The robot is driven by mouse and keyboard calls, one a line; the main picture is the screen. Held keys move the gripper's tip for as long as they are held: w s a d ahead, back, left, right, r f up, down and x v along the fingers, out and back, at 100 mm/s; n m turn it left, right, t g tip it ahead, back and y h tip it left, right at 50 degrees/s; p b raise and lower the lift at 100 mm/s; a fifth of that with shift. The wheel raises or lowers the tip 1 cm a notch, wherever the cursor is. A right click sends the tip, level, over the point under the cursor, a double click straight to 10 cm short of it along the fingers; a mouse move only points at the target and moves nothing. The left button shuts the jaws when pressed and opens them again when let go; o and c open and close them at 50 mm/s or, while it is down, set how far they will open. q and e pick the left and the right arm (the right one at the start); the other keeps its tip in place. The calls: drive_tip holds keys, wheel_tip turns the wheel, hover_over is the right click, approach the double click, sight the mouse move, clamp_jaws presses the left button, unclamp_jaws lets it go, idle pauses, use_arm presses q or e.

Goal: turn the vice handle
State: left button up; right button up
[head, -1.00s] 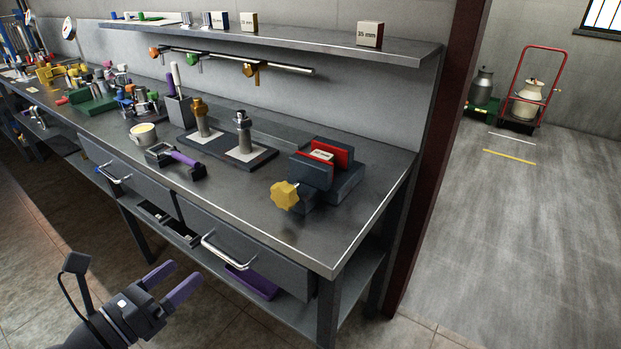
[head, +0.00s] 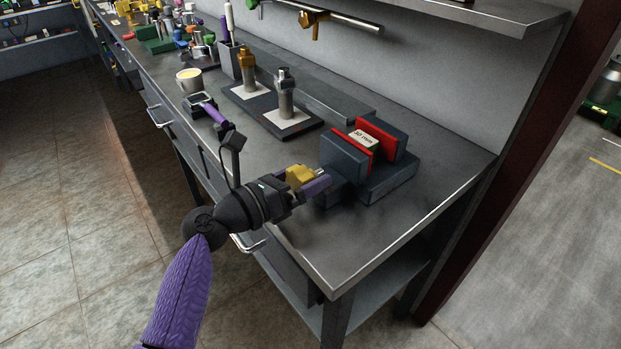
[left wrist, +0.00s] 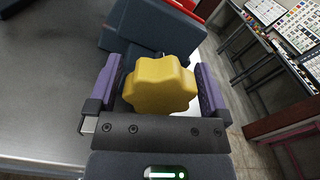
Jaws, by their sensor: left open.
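The vice (head: 345,160) sits near the right end of the workbench, dark blue-grey with red jaw faces and a small white label reading what looks like 30 mm between them. Its yellow lobed handle (head: 299,174) faces the front left. My left gripper (head: 311,183) is at the handle. In the left wrist view the yellow handle (left wrist: 160,86) lies between the two purple fingers (left wrist: 158,90), with small gaps visible at the sides. The gripper is open around it. In the head view the gripper hides part of the handle. My right gripper is not in view.
The workbench (head: 400,235) has free surface right and front of the vice. Left of it stand a dark plate with two metal fittings (head: 286,95), a purple-handled tool (head: 213,112) and a cup (head: 190,79). A shelf (head: 500,18) runs above.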

use_arm(q)
drive_tip(key=shift+w+d, duration=0.3)
drive_tip(key=shift+d, duration=0.1)
drive_tip(key=c, duration=1.1)
drive_tip(key=m, duration=0.2)
drive_tip(key=shift+m+p, duration=0.4)
drive_tip(key=shift+s+d+m, duration=0.1)
drive_tip(key=shift+s+m, duration=0.05)
drive_tip(key=shift+m, duration=1.75)
